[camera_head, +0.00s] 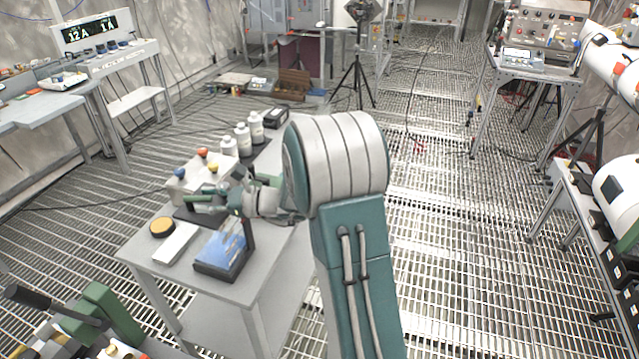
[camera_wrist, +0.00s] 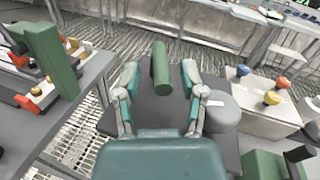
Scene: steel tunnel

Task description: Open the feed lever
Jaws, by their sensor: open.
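A green cylindrical handle (camera_wrist: 161,68) stands between the fingers of my gripper (camera_wrist: 160,84) in the wrist view. It looks like the grip of the feed lever; the lever's base is hidden. The fingers are spread with visible gaps on both sides, and neither appears to touch the handle. That box also shows at the right of the wrist view (camera_wrist: 262,118), next to a grey cylinder (camera_wrist: 222,112).
The grey table (camera_head: 262,287) also bears white bottles (camera_head: 243,140), a blue-screened device (camera_head: 222,250), a white block (camera_head: 176,242) and a round yellow-topped item (camera_head: 162,226). Green equipment with a black-handled lever (camera_head: 40,302) stands at lower left. Grated floor is open at right.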

